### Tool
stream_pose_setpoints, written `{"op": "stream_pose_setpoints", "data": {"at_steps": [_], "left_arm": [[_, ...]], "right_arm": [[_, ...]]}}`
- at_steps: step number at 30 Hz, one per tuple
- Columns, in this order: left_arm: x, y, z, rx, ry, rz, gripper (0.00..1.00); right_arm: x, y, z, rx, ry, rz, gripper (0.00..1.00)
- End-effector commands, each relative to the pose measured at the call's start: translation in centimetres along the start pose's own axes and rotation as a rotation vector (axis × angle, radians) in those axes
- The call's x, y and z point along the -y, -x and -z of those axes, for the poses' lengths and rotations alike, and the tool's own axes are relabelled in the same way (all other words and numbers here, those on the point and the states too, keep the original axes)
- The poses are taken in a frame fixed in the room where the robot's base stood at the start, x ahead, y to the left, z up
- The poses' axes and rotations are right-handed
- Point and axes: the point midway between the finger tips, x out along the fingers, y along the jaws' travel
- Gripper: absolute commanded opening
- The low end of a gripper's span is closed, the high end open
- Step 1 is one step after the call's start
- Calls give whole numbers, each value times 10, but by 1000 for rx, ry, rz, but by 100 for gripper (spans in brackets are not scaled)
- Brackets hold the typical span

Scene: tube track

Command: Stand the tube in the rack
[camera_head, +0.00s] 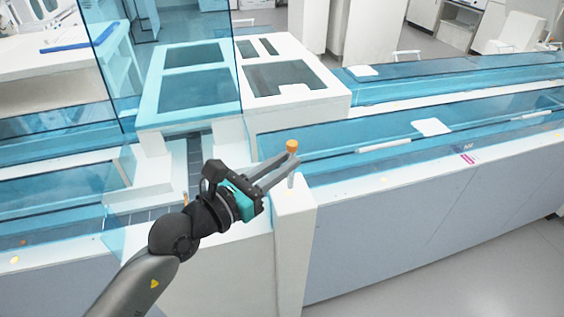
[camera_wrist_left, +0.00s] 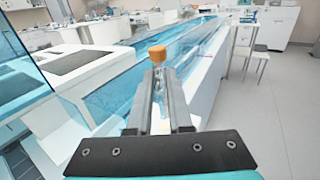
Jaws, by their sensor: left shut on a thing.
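A clear tube with an orange cap (camera_head: 292,146) is in my left gripper (camera_head: 288,160), which is shut on it. The cap stands above the fingertips and the tube looks roughly upright. Its lower end shows below the fingers, over the pale end of a white ledge; I cannot tell whether it touches. In the left wrist view the orange cap (camera_wrist_left: 157,53) and part of the clear body show between the two fingers (camera_wrist_left: 158,90). I cannot make out a rack for certain in either view. My right gripper is not in view.
A long white machine (camera_head: 400,215) with blue see-through covers runs off to the right. A tall blue clear panel (camera_head: 170,60) stands left of my gripper. A dark track (camera_head: 194,165) runs behind my left arm. Open floor (camera_head: 500,265) lies at the lower right.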

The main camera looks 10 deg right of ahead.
Motion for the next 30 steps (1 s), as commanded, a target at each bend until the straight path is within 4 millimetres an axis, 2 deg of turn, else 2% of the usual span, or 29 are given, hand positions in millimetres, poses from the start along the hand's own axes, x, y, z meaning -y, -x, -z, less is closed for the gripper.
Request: {"op": "stream_pose_setpoints", "data": {"at_steps": [7,29,30], "left_arm": [[0,0,7,0,1,0,0],[0,0,11,1,1,0,0],[0,0,11,1,1,0,19]], "right_arm": [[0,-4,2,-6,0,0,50],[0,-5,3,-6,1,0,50],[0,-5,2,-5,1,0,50]]}}
